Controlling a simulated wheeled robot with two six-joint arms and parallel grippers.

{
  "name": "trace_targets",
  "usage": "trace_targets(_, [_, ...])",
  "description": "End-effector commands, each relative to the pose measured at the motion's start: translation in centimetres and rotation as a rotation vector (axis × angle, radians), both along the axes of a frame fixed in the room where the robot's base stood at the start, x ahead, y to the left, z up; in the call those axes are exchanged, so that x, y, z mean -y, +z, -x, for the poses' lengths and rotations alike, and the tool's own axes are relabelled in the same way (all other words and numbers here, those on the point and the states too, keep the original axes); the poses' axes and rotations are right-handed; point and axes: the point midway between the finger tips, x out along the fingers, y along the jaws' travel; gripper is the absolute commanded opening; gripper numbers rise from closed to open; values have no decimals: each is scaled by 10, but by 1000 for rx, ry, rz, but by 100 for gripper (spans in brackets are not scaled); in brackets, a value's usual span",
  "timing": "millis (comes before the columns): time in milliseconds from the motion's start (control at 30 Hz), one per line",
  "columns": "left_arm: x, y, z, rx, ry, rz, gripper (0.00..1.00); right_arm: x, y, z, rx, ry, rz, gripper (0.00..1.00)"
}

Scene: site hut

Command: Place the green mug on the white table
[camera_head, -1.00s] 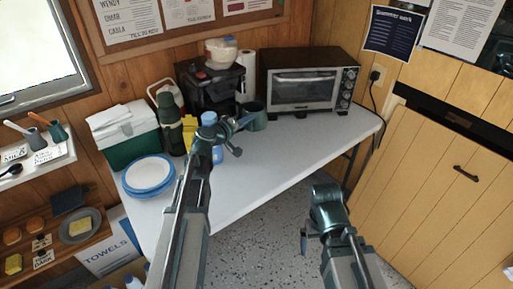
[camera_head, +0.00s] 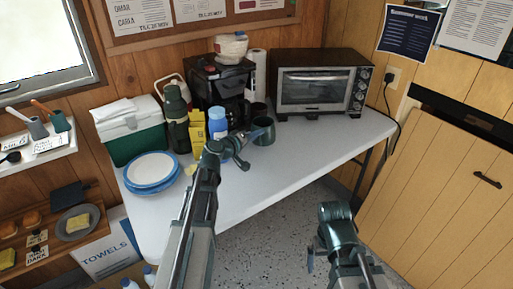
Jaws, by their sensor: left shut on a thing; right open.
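The green mug (camera_head: 264,136) is dark teal-green and upright, in front of the black coffee maker and left of the toaster oven. My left gripper (camera_head: 247,143) is shut on the mug at its left side. I cannot tell whether the mug's base touches the white table (camera_head: 281,169) or hangs just above it. My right gripper (camera_head: 325,252) is open and empty, low in the view, in front of the table's front edge.
A dark cup (camera_head: 259,109) stands behind the mug. A blue-capped bottle (camera_head: 217,124), yellow packets (camera_head: 197,131), a green flask (camera_head: 176,116) and stacked plates (camera_head: 152,172) stand to the left. The toaster oven (camera_head: 314,90) stands right. The table's front middle is clear.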

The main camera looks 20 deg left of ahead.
Motion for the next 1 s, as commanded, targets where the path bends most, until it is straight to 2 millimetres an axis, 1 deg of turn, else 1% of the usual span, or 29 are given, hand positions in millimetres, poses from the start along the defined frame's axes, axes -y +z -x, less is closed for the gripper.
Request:
trace_targets(67, [0, -4, 0, 1, 1, 0, 0, 0, -4, 0, 0, 0, 0, 100])
trace_targets(300, [0, -33, 0, 1, 1, 0, 0, 0, -33, 0, 0, 0, 0, 100])
trace_targets(367, [0, -38, 0, 1, 1, 0, 0, 0, -38, 0, 0, 0, 0, 100])
trace_targets(633, [0, -36, 0, 1, 1, 0, 0, 0, -36, 0, 0, 0, 0, 100])
trace_targets(767, [0, -39, 0, 1, 1, 0, 0, 0, -40, 0, 0, 0, 0, 100])
trace_targets(800, [0, -38, 0, 0, 0, 0, 19, 0, -38, 0, 0, 0, 0, 100])
trace_targets(933, [0, -38, 0, 0, 0, 0, 43, 0, -38, 0, 0, 0, 0, 100])
trace_targets(1000, [0, -38, 0, 0, 0, 0, 44, 0, -38, 0, 0, 0, 0, 100])
